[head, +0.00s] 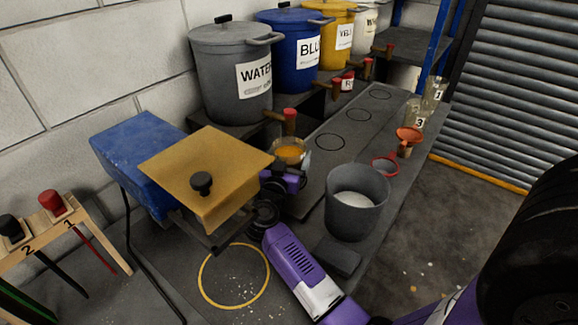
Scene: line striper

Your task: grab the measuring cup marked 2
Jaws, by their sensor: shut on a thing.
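My gripper (287,176), at the end of my purple arm, is beside a clear cup (290,150) with orange-yellow contents, just right of the tan box lid. It is shut on this cup; the fingertips are partly hidden. No number shows on the cup from here, so I cannot read whether it is marked 2.
A grey bucket of white material (355,209) stands right of my arm. The tan-lidded blue box (135,160) is at left. Labelled drums with taps, such as the grey WATER drum (230,80), line the wall. An orange funnel (408,134) is at right. Black rings mark bare bench.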

